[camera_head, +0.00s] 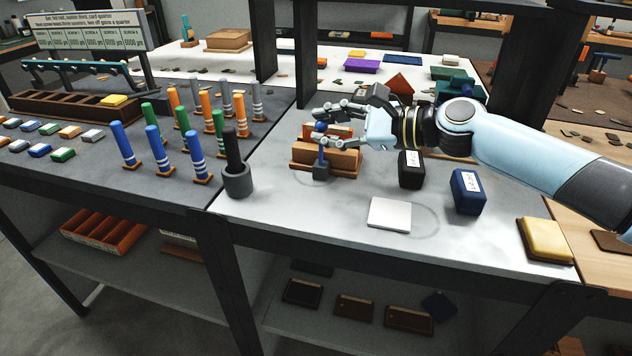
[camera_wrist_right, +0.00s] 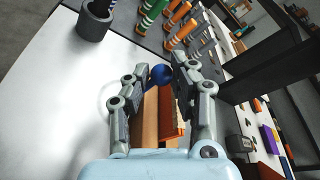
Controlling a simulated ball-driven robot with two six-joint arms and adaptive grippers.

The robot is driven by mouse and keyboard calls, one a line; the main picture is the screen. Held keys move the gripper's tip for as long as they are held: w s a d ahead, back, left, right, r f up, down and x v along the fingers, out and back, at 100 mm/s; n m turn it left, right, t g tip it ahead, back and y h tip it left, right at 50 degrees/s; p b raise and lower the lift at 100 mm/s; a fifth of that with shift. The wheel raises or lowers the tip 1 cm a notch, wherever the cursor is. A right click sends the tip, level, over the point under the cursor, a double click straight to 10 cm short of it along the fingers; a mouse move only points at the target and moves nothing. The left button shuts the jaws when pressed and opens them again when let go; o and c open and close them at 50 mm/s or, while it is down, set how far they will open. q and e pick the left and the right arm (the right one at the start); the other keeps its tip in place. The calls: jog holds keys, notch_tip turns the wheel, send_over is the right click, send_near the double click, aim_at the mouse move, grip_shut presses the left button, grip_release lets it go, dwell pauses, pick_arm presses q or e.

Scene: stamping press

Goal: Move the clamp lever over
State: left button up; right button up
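The clamp lever has a blue ball knob (camera_head: 320,126) on a short blue stem that stands on a small dark block (camera_head: 321,172). It is beside a brown wooden block (camera_head: 341,158) on the grey bench. My right gripper (camera_head: 320,128) comes in from the right, with its fingers open on either side of the knob. In the wrist view the knob (camera_wrist_right: 161,75) shows between the fingertips of my right gripper (camera_wrist_right: 157,73); I cannot tell whether either finger touches it. My left gripper is not in view.
A dark cup with a black handle (camera_head: 238,183) stands to the left, near several striped coloured cylinders. A black box (camera_head: 411,170), a blue box (camera_head: 467,191) and a white pad (camera_head: 389,214) lie to the right and in front. The bench front is mostly clear.

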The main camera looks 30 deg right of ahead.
jog(key=shift+c, duration=0.8)
jog(key=shift+s+a+f+p, duration=0.1)
jog(key=shift+s+a+p, duration=0.55)
jog(key=shift+s+a, duration=0.15)
jog(key=shift+c, duration=0.2)
jog(key=shift+a+f, duration=0.1)
jog(key=shift+f, duration=0.05)
jog(key=shift+s+a+f, duration=0.45)
jog(key=shift+s+a, duration=0.3)
